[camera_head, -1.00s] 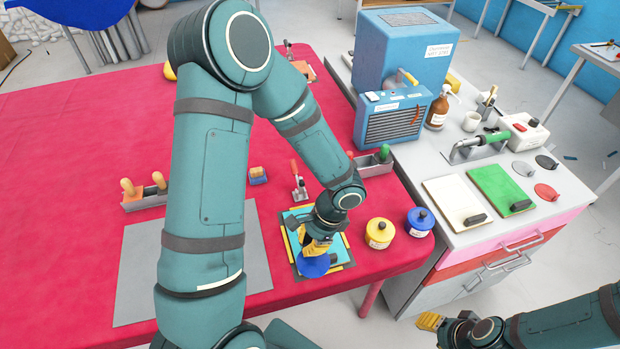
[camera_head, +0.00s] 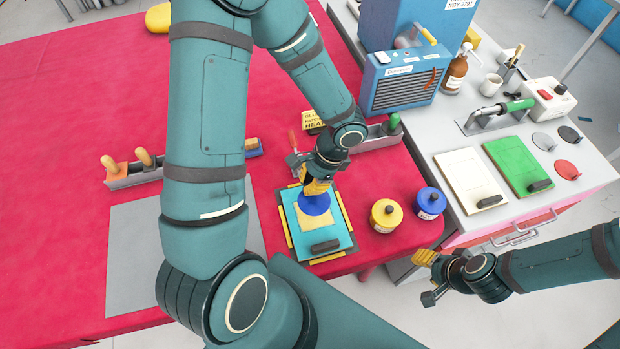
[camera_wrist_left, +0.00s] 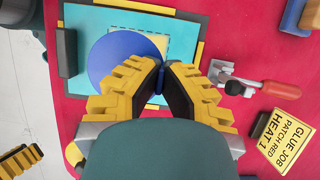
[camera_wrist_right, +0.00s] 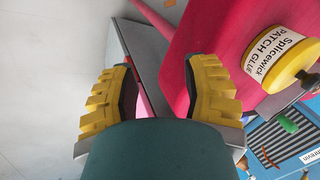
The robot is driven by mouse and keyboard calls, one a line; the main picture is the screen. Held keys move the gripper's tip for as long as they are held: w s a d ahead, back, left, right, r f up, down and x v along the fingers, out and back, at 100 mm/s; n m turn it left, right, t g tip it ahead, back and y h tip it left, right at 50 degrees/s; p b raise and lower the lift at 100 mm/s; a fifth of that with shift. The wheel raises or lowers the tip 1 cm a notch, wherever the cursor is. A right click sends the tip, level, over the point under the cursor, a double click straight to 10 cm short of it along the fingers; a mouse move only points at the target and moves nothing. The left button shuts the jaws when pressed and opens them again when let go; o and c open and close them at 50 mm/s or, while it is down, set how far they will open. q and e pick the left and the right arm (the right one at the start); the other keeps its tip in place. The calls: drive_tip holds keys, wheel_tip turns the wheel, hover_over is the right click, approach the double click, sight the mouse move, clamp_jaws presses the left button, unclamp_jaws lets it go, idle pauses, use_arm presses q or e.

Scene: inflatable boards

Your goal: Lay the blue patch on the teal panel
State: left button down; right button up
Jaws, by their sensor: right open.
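The teal panel (camera_head: 338,230) lies on the red table with yellow strips along its edges. A pale yellow square (camera_head: 313,222) shows on it, with a dashed outline visible in the left wrist view. My left gripper (camera_head: 316,190) is shut on the round blue patch (camera_head: 314,205) at its edge and holds it over the pale square, covering part of it. The patch also shows in the left wrist view (camera_wrist_left: 112,58); whether it touches the panel I cannot tell. My right gripper (camera_head: 430,277) is open and empty, off the table's front edge.
A dark block (camera_head: 325,247) sits on the panel's near end. A yellow tub (camera_head: 385,216) and a blue tub (camera_head: 429,204) stand to the right. A red-handled clamp (camera_wrist_left: 250,88) is beside the panel. A grey mat (camera_head: 130,260) lies left.

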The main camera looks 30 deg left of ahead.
use_arm(q)
wheel_tip(320, 180, down, 2)
drive_tip(key=shift+f+b, duration=0.25)
drive_tip(key=shift+b, duration=0.55)
drive_tip(key=shift+w+f+b, duration=0.1)
drive_tip(key=shift+f+b, duration=1.4)
drive_tip(key=shift+f, duration=0.25)
drive_tip(key=shift+f+b, duration=0.4)
drive_tip(key=shift+b, duration=0.35)
